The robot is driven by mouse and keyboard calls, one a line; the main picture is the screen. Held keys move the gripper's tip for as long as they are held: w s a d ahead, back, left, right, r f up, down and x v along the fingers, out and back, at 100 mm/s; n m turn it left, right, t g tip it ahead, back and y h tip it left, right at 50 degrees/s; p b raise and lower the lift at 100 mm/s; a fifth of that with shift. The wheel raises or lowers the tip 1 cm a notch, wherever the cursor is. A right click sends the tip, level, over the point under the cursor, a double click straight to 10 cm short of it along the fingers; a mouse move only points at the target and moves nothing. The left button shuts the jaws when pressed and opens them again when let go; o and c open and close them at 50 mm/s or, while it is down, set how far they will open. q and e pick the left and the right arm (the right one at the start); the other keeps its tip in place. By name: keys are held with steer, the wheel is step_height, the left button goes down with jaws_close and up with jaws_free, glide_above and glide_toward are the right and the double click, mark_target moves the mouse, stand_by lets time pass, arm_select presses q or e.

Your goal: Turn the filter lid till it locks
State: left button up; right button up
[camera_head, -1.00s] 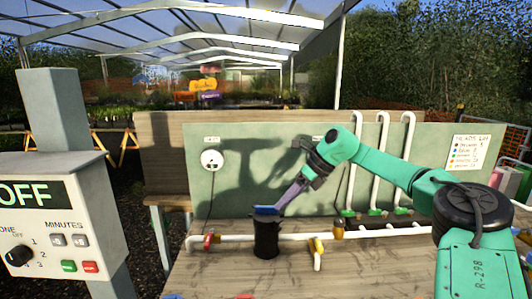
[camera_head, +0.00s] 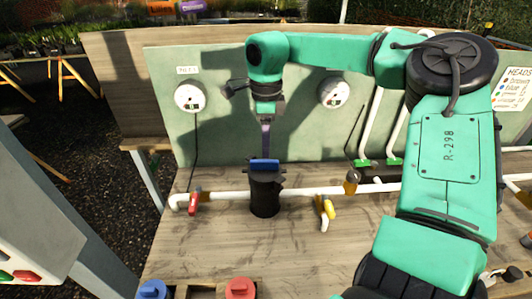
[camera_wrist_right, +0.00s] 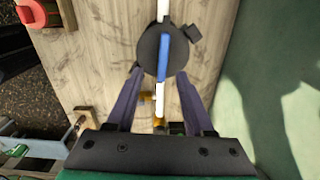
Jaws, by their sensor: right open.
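The filter is a black canister (camera_head: 265,197) standing in the white pipe line on the bench. Its black lid (camera_wrist_right: 150,52) has a raised blue bar across the top, seen in the head view (camera_head: 264,164) and in the right wrist view (camera_wrist_right: 164,50). My right gripper (camera_head: 266,153) points down just above the lid. In the right wrist view its two purple fingers (camera_wrist_right: 159,72) are apart, one to each side of the blue bar. I cannot tell whether the fingertips touch the lid. My left gripper is not in view.
A red-handled valve (camera_head: 194,203) is left of the filter and a yellow-handled valve (camera_head: 327,207) right of it. A green backboard (camera_head: 225,130) with two round gauges stands behind. A blue cap (camera_head: 152,289) and a red cap (camera_head: 240,288) lie at the front edge.

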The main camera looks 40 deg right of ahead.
mark_target(266, 161)
steer(key=f, duration=0.3)
steer(key=f+p, duration=0.1)
steer(key=f, duration=0.1)
steer(key=shift+w+d+f, duration=0.25)
steer(key=shift+w+f, duration=0.05)
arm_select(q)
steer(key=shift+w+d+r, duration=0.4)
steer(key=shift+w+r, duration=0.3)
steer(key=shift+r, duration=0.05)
arm_select(e)
steer(key=shift+s+a+f, duration=0.1)
steer(key=shift+f, duration=0.3)
jaws_close()
steer(key=shift+f+m+b, duration=0.15)
steer(key=shift+m+b, duration=0.45)
steer(key=shift+m, duration=0.2)
steer(key=shift+m+b, duration=0.55)
steer(key=shift+m, duration=0.85)
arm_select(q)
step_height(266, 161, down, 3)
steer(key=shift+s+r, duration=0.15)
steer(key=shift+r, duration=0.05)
arm_select(e)
steer(key=shift+r, duration=0.2)
steer(key=shift+m, duration=0.3)
